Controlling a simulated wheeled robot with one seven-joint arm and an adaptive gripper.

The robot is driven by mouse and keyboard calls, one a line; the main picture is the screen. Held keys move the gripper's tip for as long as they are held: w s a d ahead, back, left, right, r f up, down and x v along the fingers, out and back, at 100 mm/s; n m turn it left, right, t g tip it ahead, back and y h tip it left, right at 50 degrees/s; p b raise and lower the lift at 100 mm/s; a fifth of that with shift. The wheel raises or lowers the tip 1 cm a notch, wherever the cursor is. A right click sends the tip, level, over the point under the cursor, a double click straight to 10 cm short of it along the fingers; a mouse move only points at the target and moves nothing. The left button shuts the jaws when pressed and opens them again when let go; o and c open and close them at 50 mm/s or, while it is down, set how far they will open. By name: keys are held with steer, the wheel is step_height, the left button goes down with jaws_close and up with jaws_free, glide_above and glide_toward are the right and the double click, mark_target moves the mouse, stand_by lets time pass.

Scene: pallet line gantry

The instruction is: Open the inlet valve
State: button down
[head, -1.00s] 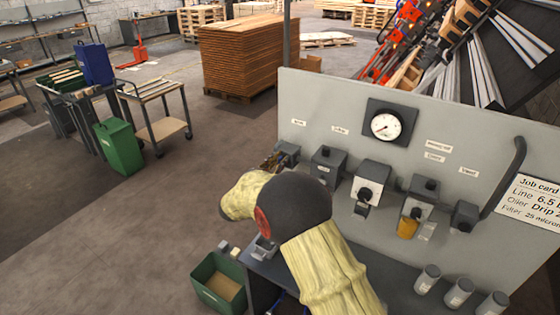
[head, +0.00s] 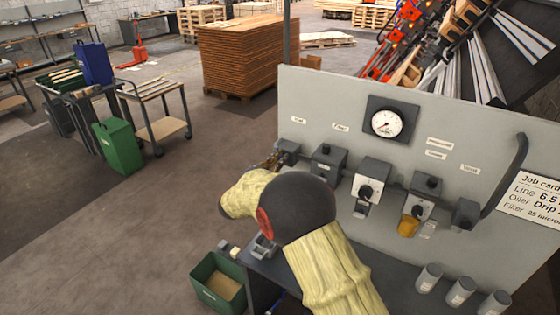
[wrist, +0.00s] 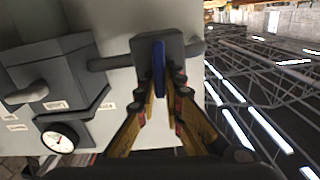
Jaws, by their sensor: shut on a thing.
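The inlet valve is a dark grey block (wrist: 172,47) on a horizontal pipe in the wrist view. In the head view the valve (head: 289,148) is at the left end of the panel's row of units. Its blue lever (wrist: 158,68) points up and down in the wrist picture, crosswise to the pipe. My gripper (wrist: 161,95) has its yellow-brown fingers closed on the lever from either side. In the head view my gripper (head: 271,161) is at the valve's left, and my arm covers part of the bench below.
The grey panel (head: 310,95) carries a round gauge (head: 386,123), a filter unit (head: 328,165), a regulator (head: 370,185) and an oiler with an amber bowl (head: 408,226). A green bin (head: 218,283) stands on the floor at the bench's left.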

steer(key=m+b, duration=0.5)
steer(key=b, duration=0.1)
steer(key=d+f+m+b, duration=0.1)
steer(key=m+b, duration=0.5)
steer(key=s+f+m+b, duration=0.1)
steer(key=m+b, duration=0.4)
steer(key=b, duration=0.1)
steer(key=shift+d+f+b, duration=0.15)
steer(key=shift+d+b, duration=0.05)
steer(key=shift+b, duration=0.1)
steer(key=shift+m, duration=0.5)
steer(key=c, duration=2)
jaws_free()
steer(key=shift+o, duration=0.5)
steer(key=v, duration=1.2)
